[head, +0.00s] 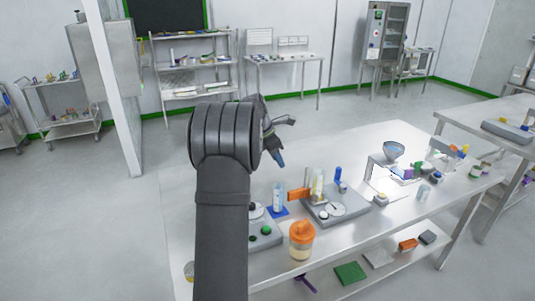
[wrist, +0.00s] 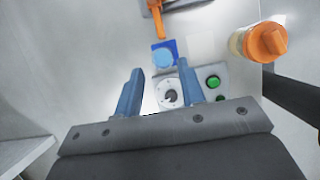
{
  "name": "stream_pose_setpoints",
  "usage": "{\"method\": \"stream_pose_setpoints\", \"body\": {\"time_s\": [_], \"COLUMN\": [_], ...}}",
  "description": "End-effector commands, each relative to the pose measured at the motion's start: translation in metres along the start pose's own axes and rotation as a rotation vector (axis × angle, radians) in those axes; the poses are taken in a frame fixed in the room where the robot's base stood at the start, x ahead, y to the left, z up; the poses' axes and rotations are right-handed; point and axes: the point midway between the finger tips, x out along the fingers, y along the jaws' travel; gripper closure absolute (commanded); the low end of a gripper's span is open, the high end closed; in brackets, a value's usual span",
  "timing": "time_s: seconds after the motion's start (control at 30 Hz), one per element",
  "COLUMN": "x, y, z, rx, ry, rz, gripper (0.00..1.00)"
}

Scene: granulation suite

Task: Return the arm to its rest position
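My gripper (wrist: 160,68) has two blue fingers spread apart in the wrist view, with nothing held between them. In the head view my gripper (head: 279,158) hangs beyond the bend of my dark arm, above the steel table (head: 355,148); its fingers are small there. Below it in the wrist view is a grey device with a dial (wrist: 169,97) and a green button (wrist: 213,82). The same device (head: 263,235) is partly hidden by my arm in the head view.
An orange-lidded jar (head: 302,240), a blue-based cylinder (head: 278,198) and a grey instrument with tubes (head: 335,206) stand close by. A funnel on a stand (head: 393,151) and small containers are farther right. The table's back middle is clear.

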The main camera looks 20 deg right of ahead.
Motion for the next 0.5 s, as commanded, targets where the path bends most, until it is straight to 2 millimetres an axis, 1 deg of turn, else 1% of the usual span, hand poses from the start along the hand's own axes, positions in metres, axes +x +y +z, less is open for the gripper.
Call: {"method": "stream_pose_setpoints", "body": {"time_s": [0.17, 0.27, 0.5], "x": [0.013, 0.030, 0.078], "y": [0.000, 0.000, -0.001], "z": [0.000, 0.000, 0.000], "rx": [0.000, 0.000, 0.001], "ry": [0.000, 0.001, 0.002], "rz": [-0.001, -0.003, -0.003], "gripper": [0.64, 0.64, 0.64]}}
